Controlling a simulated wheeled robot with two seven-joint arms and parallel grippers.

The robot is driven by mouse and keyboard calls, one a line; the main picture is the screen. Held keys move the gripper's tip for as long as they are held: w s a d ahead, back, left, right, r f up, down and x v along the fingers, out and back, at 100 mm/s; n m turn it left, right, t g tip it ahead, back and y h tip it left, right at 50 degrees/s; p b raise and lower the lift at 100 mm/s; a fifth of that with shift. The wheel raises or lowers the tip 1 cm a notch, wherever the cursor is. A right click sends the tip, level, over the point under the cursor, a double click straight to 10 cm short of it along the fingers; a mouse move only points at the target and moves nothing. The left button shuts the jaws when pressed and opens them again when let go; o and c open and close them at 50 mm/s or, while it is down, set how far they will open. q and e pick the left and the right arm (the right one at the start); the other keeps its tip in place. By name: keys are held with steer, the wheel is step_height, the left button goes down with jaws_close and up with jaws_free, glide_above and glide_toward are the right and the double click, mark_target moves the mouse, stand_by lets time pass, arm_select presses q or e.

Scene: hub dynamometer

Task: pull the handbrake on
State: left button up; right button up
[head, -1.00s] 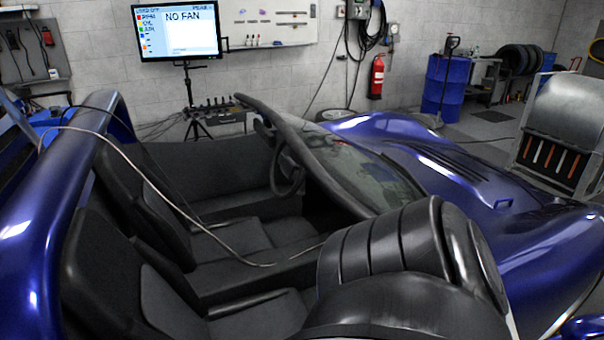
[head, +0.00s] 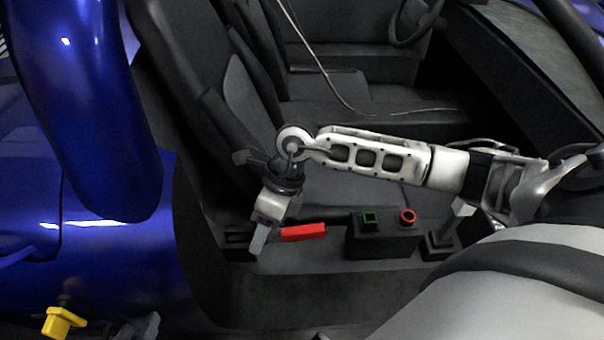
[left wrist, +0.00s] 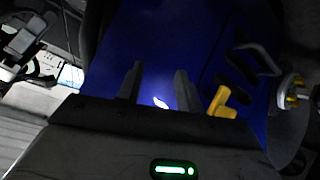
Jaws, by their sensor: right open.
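The handbrake shows as a red grip (head: 303,232) lying nearly flat on the dark console beside the seat in the head view. My right gripper (head: 258,240), on the arm reaching in from the right, points down just left of the red grip. Its jaws are open, seen nearly edge-on, and the red grip is beside them, not visibly between them. My left gripper (left wrist: 159,72) is open and empty in the left wrist view, before the blue bodywork. In the head view only a dark part of it shows at the bottom left edge.
Right of the red grip are a box with a green and a red button (head: 382,240) and a grey-topped lever (head: 460,215). A yellow handle (head: 62,322) is at the blue bodywork's lower left. It also shows in the left wrist view (left wrist: 220,102). Black seats stand behind.

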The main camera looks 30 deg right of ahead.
mark_target(307, 229)
steer(key=w+d+f+n+t+h+b, duration=0.1)
steer(key=w+d+n+h, duration=0.15)
steer(key=d, duration=0.35)
steer(key=w+d+f+n+h+b, duration=0.1)
steer(key=d+h, duration=0.2)
steer(key=d, duration=0.4)
arm_select(q)
steer(key=d+m+t+h+b, duration=0.1)
steer(key=b, duration=0.1)
steer(key=d+f+m+h+b, duration=0.1)
steer(key=d+b, duration=0.1)
steer(key=shift+s+d+t, duration=0.1)
steer(key=shift+t, duration=0.3)
arm_select(e)
steer(key=f, duration=1.3)
steer(key=shift+w+a+f, duration=0.1)
steer(key=shift+a+f, duration=0.2)
steer(key=shift+f, duration=0.05)
arm_select(q)
steer(key=shift+r+b, duration=0.1)
steer(key=shift+b, duration=0.2)
arm_select(e)
steer(key=shift+f, duration=0.55)
arm_select(q)
steer(key=shift+r, duration=0.3)
arm_select(e)
jaws_close()
arm_select(q)
steer(key=shift+s, duration=0.1)
